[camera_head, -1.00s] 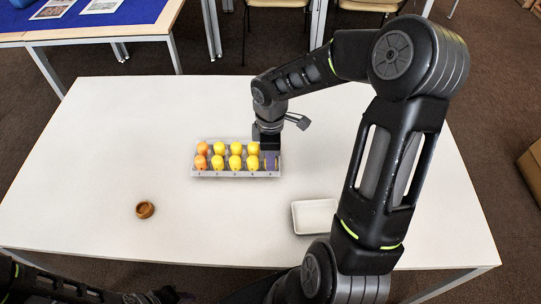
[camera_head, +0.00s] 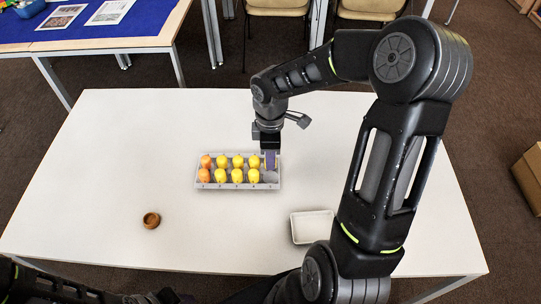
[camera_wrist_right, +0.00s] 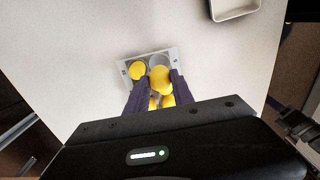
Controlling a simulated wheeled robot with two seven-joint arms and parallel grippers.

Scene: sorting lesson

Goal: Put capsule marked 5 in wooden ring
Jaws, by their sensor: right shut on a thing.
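My right gripper (camera_head: 270,160) is above the right end of the grey capsule tray (camera_head: 239,186), its purple fingers pointing down. In the right wrist view the gripper (camera_wrist_right: 155,88) is shut on a yellow capsule (camera_wrist_right: 161,77). I cannot read a mark on this capsule, and the fingers hide it in the head view. A bare round well (camera_wrist_right: 157,60) shows just beyond it, beside another yellow capsule (camera_wrist_right: 137,70). The small brown wooden ring (camera_head: 151,220) lies on the table, left of and nearer than the tray. My left gripper is out of view.
Several orange and yellow capsules (camera_head: 237,175) stand in two rows in the tray. A white dish (camera_head: 312,227) is at the right front of the white table (camera_head: 120,150). The table between tray and ring is clear. My right arm crosses the right side.

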